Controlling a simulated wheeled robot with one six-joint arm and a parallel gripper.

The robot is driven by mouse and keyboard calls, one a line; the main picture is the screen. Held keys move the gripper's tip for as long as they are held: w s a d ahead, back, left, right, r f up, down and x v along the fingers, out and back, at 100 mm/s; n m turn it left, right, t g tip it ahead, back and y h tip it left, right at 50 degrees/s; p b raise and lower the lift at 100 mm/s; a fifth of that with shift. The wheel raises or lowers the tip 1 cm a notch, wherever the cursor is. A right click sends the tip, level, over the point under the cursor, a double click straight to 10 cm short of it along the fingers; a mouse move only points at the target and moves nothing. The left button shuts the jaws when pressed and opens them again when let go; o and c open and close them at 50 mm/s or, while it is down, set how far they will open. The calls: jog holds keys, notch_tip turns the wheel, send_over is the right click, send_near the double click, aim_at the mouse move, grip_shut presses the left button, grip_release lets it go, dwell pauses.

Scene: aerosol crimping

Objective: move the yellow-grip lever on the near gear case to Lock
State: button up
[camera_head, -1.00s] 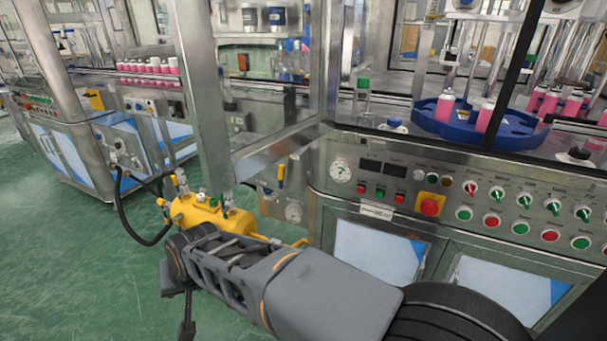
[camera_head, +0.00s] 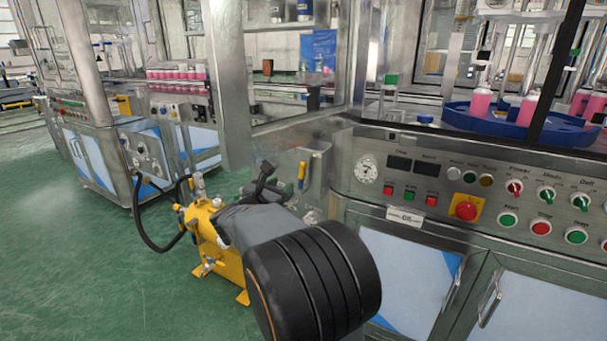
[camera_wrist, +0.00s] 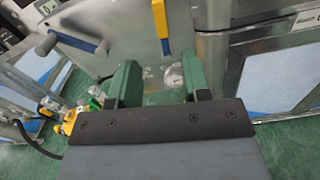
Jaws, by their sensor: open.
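The yellow-grip lever (camera_head: 301,172) stands nearly upright on the grey metal gear case (camera_head: 318,165), left of the control panel. In the wrist view the yellow grip (camera_wrist: 159,18) is at the top middle, with a short blue part at its lower end. My gripper (camera_head: 266,176) is just left of the lever in the head view. In the wrist view my gripper (camera_wrist: 161,82) is open, with its two green fingers apart and nothing between them. The lever lies beyond the fingertips, apart from them. No Lock marking is readable.
A blue bar with grey ends (camera_wrist: 75,42) sits left of the lever in the wrist view. A yellow machine (camera_head: 225,262) with valves stands on the floor below my arm. The control panel (camera_head: 400,214) is at right. Green floor (camera_head: 90,270) is clear at left.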

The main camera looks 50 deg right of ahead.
aim_at(301, 171)
jog(key=b+x, duration=0.1)
jog(key=x, duration=1.1)
jog(key=shift+d, duration=0.4)
jog(key=shift+c, duration=0.3)
grip_shut()
